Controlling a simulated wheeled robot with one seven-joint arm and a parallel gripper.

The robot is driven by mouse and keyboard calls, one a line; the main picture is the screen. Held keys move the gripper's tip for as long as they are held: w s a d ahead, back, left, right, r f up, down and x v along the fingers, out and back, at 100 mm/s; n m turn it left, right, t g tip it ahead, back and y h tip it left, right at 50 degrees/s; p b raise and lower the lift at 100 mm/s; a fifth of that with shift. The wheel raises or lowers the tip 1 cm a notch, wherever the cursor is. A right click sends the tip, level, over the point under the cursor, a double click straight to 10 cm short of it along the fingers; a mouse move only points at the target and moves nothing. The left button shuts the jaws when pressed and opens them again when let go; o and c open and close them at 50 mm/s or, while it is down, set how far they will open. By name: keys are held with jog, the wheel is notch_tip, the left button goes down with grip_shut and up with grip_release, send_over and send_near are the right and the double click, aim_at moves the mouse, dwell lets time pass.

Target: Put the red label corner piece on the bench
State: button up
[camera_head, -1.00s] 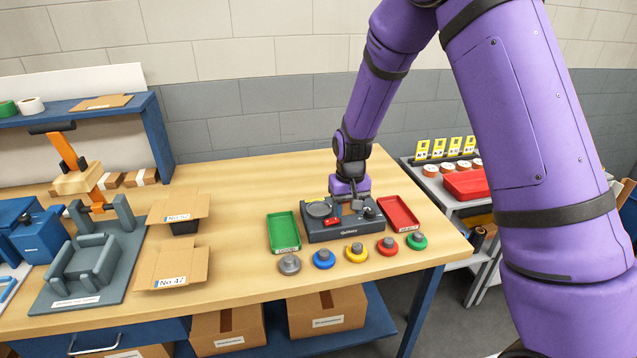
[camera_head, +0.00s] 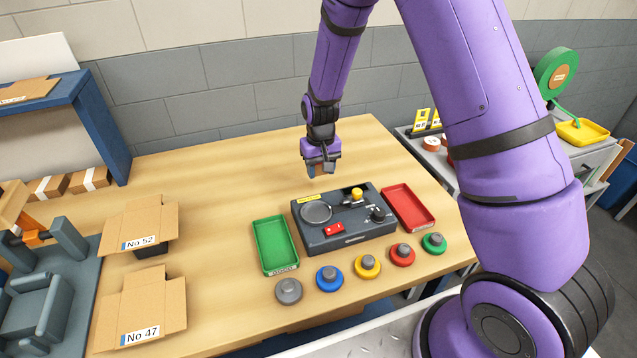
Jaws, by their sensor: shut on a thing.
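My gripper (camera_head: 318,172) hangs over the bench (camera_head: 215,180), behind the dark grey device. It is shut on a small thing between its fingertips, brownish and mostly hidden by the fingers. I cannot make out a red label on it or its shape. The gripper looks a little above the bench top, apart from the device; the exact height is hard to tell. No other corner piece with a red label can be picked out for sure.
The dark device (camera_head: 345,238) has a red switch and a yellow knob. A green tray (camera_head: 258,232) and a red tray (camera_head: 428,224) flank it. Several coloured knobs stand in front. Open cardboard boxes (camera_head: 165,300) are at left. Bare bench lies left of my gripper.

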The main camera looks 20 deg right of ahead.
jog(key=shift+f, duration=2.9)
jog(key=shift+f, duration=0.15)
jog(key=o, duration=0.9)
notch_tip(320, 180, up, 13)
jog(key=shift+f, duration=0.2)
